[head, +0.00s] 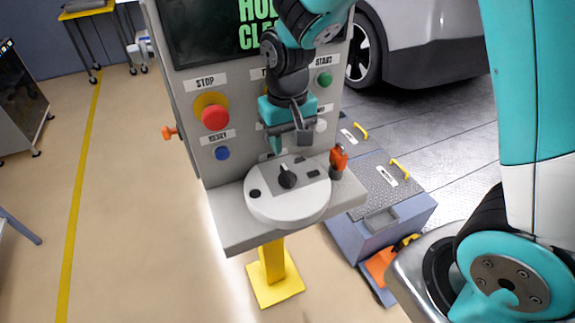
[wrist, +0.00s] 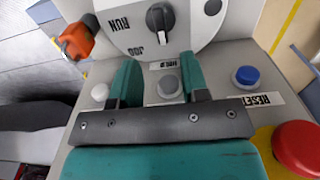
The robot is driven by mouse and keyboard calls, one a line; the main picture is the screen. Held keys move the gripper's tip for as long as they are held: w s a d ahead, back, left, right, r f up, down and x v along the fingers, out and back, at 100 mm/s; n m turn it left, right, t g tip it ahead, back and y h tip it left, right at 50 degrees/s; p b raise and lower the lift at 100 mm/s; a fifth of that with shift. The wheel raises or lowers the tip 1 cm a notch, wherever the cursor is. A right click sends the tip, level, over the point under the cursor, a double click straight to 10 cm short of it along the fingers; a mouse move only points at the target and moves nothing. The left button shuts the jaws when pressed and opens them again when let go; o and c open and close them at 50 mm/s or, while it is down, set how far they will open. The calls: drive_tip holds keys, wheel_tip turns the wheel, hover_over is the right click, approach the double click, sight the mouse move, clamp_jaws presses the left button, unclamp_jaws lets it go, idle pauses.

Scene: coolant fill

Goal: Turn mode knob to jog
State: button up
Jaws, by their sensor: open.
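The mode knob (head: 287,176) is a black knob on a pale round plate (head: 262,207) on the console's sloped shelf. In the wrist view the knob (wrist: 160,18) is near the top edge, with upside-down RUN and JOG labels to its left and below left. I cannot tell for sure which label its pointer faces. My gripper (head: 291,147) is open and empty, above and behind the knob, close to the console's upright face. In the wrist view its two teal fingers (wrist: 160,64) stand apart, short of the knob, with a grey button (wrist: 169,86) showing between them.
The upright face carries a red STOP button (head: 215,117), a blue RESET button (head: 222,153) and a green START button (head: 324,79). An orange-red item (head: 338,158) stands at the shelf's right. A blue-grey box (head: 395,230) is right of the console.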

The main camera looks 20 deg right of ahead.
sight(288, 171)
wheel_tip(288, 171, down, 8)
drive_tip(key=shift+f+p, duration=0.2)
drive_tip(key=shift+p, duration=0.2)
drive_tip(key=shift+c, duration=0.2)
clamp_jaws()
